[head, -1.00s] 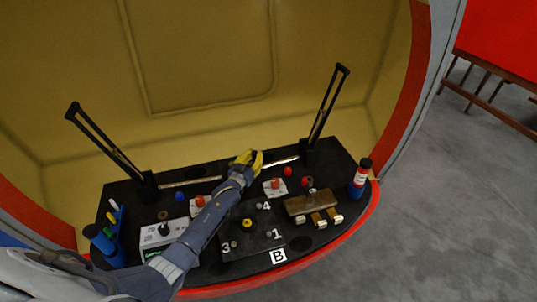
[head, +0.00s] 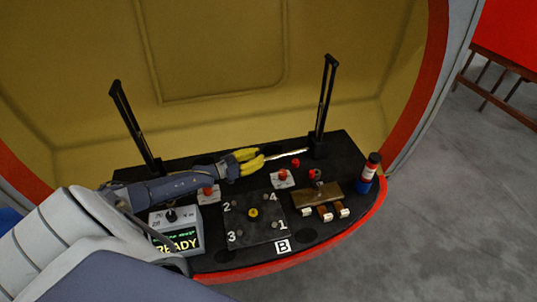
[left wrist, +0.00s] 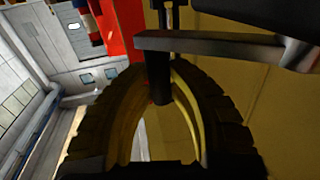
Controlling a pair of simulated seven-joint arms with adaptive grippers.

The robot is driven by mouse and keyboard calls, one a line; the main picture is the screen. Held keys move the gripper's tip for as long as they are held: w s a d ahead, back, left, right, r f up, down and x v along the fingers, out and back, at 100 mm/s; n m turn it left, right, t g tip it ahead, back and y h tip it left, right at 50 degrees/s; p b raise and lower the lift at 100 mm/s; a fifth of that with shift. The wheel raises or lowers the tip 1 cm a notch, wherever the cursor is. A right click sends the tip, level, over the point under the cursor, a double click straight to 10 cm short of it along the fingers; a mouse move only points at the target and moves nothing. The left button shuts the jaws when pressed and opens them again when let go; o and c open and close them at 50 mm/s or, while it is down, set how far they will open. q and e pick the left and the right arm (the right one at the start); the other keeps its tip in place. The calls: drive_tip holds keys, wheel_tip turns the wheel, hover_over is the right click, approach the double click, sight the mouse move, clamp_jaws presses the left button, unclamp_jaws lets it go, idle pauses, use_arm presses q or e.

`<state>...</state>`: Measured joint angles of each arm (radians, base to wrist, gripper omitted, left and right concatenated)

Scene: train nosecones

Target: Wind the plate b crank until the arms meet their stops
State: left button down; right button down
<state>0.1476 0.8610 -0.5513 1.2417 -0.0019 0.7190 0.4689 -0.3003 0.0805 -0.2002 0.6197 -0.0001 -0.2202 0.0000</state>
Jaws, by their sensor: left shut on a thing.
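My left gripper (head: 254,160) has yellow fingers and reaches over the back of the black board (head: 215,262). In the left wrist view its fingers (left wrist: 168,75) are shut around a dark upright cylinder, which looks like the crank handle (left wrist: 157,88). A flat dark crank bar (left wrist: 210,42) crosses above the fingertips. Two black slotted arms, left (head: 136,126) and right (head: 325,100), stand on the board; the left leans outward, the right is nearly upright. My right gripper is not in view.
A box with a screen reading READY (head: 178,242) stands at front left, partly behind my arm. A numbered black plate (head: 265,228) lies mid-board. A bright rod (head: 285,154) runs toward the right arm.

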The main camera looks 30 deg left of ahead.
use_arm(q)
drive_tip(key=s+a+m+g+h, duration=0.3)
drive_tip(key=s+a+m+h, duration=0.1)
drive_tip(key=s, duration=0.4)
drive_tip(key=shift+a+g+h, duration=0.2)
drive_tip(key=shift+g+h, duration=0.2)
idle(0.5)
drive_tip(key=c, duration=1.3)
unclamp_jaws()
drive_tip(key=shift+w+d, duration=0.15)
drive_tip(key=shift+d, duration=0.05)
drive_tip(key=shift+o, duration=0.2)
drive_tip(key=v, duration=0.7)
drive_tip(key=shift+a, duration=0.25)
drive_tip(key=shift+c, duration=0.2)
